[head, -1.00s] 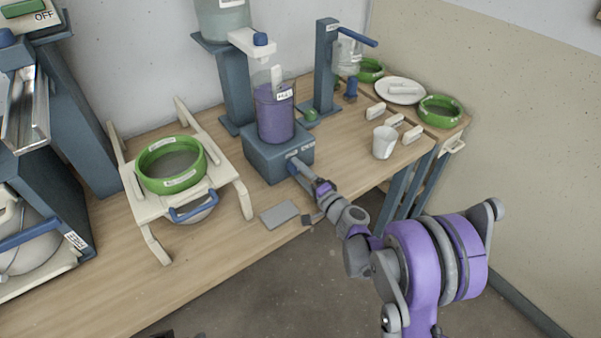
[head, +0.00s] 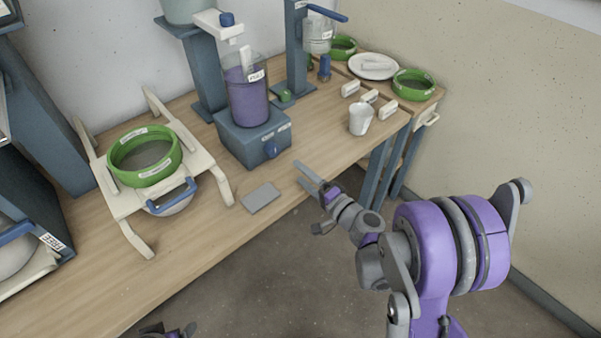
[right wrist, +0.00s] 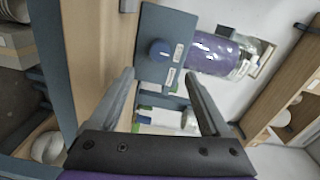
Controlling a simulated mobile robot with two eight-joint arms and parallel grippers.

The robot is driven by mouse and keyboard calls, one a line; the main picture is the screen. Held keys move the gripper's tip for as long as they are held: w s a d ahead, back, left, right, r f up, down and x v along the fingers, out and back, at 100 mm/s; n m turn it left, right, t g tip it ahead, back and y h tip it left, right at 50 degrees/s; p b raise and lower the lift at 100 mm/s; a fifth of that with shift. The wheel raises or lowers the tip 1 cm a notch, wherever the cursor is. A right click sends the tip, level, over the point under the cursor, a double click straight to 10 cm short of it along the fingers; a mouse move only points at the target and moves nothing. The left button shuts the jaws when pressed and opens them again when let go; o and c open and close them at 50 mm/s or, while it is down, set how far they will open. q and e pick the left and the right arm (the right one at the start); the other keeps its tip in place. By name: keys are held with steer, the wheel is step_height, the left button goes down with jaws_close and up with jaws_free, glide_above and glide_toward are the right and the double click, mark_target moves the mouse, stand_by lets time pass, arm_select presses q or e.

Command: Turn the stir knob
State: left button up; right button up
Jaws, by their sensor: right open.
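The stir knob (head: 270,149) is a round blue knob on the front of a blue-grey box (head: 238,140). It also shows in the right wrist view (right wrist: 160,50), beside small white labels on the box face. A clear jar of purple glaze (head: 248,100) stands on the box. My right gripper (head: 306,184) is open and empty, in front of the box and apart from the knob. In the right wrist view its two fingers (right wrist: 161,76) stand wide apart, with the knob beyond and between them. Part of my left gripper (head: 168,330) shows at the bottom edge; its jaws are unclear.
A grey flat plate (head: 260,197) lies near the table's front edge. A green-rimmed sieve (head: 145,157) sits on a cream stand at left. A white cup (head: 361,118) and several cream blocks stand at right. The floor in front of the table is open.

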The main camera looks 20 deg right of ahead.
mark_target(276, 152)
stand_by(0.3)
steer(key=n, duration=0.2)
steer(key=shift+w+a+r+n+g, duration=0.2)
steer(key=shift+a+r+n+g, duration=0.1)
steer(key=shift+g, duration=0.1)
steer(key=n, duration=0.3)
steer(key=r+n+g+h+p, duration=0.1)
steer(key=n, duration=0.2)
steer(key=a+r+n+g+p, duration=0.1)
steer(key=n, duration=0.2)
steer(key=shift+w+r+n, duration=0.15)
steer(key=shift+w+n, duration=0.1)
steer(key=shift+n, duration=0.05)
steer(key=w+f+n, duration=0.1)
steer(key=w, duration=0.2)
steer(key=w+a+n+h, duration=0.1)
steer(key=w+n, duration=0.1)
steer(key=w, duration=0.1)
steer(key=w+a+f+n, duration=0.1)
steer(key=w+n, duration=0.1)
steer(key=w, duration=0.1)
steer(key=shift+w+a+f+g+b, duration=0.2)
steer(key=shift+w+f+g+b, duration=0.05)
steer(key=shift+f+g+b, duration=0.15)
steer(key=shift+c, duration=0.2)
jaws_close()
steer(key=shift+d+r+m, duration=0.1)
steer(key=shift+m, duration=0.2)
